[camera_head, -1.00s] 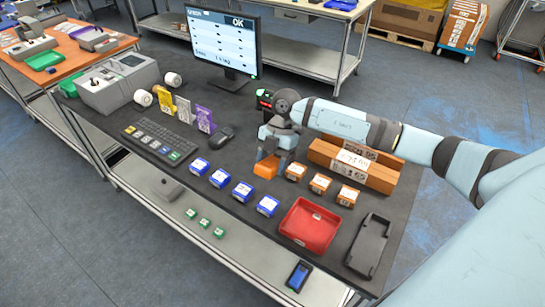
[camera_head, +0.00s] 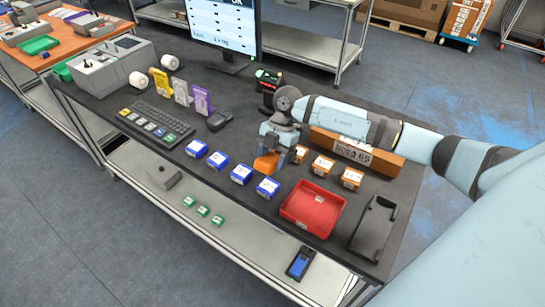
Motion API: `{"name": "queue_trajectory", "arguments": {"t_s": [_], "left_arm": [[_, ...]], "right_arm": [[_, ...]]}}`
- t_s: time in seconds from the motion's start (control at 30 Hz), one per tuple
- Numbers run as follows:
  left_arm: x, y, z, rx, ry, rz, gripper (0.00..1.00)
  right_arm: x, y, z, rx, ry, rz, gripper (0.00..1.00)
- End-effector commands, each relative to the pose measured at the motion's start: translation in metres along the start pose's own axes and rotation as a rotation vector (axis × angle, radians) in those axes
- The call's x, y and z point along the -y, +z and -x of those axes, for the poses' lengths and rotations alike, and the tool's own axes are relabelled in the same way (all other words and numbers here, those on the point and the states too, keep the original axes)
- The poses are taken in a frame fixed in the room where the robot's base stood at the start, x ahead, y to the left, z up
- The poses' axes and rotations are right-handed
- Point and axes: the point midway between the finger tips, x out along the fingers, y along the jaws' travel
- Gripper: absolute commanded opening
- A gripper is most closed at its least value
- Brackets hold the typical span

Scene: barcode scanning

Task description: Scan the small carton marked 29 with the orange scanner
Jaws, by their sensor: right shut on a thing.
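My right gripper (camera_head: 272,152) is shut on the orange scanner (camera_head: 266,164), whose orange end shows below the fingers, above the dark table between the blue and orange cartons. The gripper hides much of it. Small orange cartons with white labels stand in a row to its right: the nearest to the gripper (camera_head: 299,154), a middle one (camera_head: 322,166) and the rightmost (camera_head: 352,178). A row of several small blue-and-white cartons (camera_head: 242,174) lies to the left and in front. The numbers on the small cartons are too small to read. My left gripper is out of view.
A red tray (camera_head: 312,208) and a black holder (camera_head: 373,227) stand at the front right. Long brown cartons (camera_head: 355,150) lie behind the orange ones, partly covered by my right arm. A keyboard (camera_head: 156,124), mouse (camera_head: 219,121) and monitor (camera_head: 224,30) are at the left and back.

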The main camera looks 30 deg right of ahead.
Motion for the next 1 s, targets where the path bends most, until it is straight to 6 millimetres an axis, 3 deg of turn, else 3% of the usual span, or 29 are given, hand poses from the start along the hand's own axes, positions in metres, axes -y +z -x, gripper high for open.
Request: {"name": "queue_trajectory", "arguments": {"t_s": [0.43,0.83,1.0], "left_arm": [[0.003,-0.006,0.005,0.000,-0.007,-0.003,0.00],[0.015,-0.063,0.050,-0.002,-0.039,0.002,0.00],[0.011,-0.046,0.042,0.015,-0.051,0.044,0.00]], "right_arm": [[0.000,-0.004,0.009,0.001,0.001,0.001,0.24],[0.000,-0.045,0.095,0.001,0.001,0.002,0.24],[0.000,-0.052,0.109,0.001,0.001,0.002,0.24]]}}
